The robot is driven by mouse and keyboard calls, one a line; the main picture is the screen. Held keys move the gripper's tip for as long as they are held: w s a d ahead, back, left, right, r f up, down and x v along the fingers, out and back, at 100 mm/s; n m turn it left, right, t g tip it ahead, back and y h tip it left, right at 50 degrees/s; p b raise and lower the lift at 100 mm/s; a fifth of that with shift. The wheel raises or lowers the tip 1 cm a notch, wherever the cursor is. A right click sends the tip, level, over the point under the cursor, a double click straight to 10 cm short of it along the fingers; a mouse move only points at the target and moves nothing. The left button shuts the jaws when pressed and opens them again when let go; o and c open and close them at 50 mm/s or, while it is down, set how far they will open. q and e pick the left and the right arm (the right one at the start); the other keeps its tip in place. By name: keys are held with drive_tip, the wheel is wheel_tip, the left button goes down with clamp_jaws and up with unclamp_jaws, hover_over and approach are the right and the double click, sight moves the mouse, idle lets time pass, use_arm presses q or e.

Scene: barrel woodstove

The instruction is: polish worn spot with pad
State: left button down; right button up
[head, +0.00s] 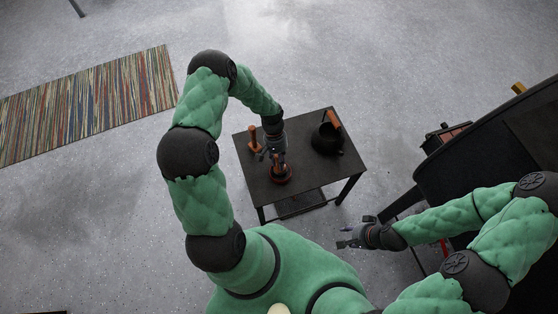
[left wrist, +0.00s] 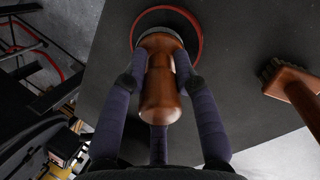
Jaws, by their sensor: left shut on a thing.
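My left gripper (head: 274,155) is shut on the brown wooden handle of the pad (head: 280,173), over the near part of the dark table (head: 318,178). In the left wrist view the fingers close around the handle (left wrist: 160,92), and the pad's grey base lies beyond it. A red ring (left wrist: 201,38) shows on the tabletop around the base. The surface inside it is mostly hidden by the pad, and I cannot make out the worn spot itself. Whether the pad touches the table is unclear. My right gripper (head: 343,238) is empty and open, off the table's near right side.
A black kettle (head: 327,140) stands at the back right. The dark barrel stove (head: 470,150) is at right. A striped rug (head: 90,103) lies at left.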

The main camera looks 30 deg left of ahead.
idle(0.6)
use_arm(q)
drive_tip(key=shift+r+p, duration=2.5)
drive_tip(key=shift+r, duration=0.95)
drive_tip(key=shift+r, duration=0.1)
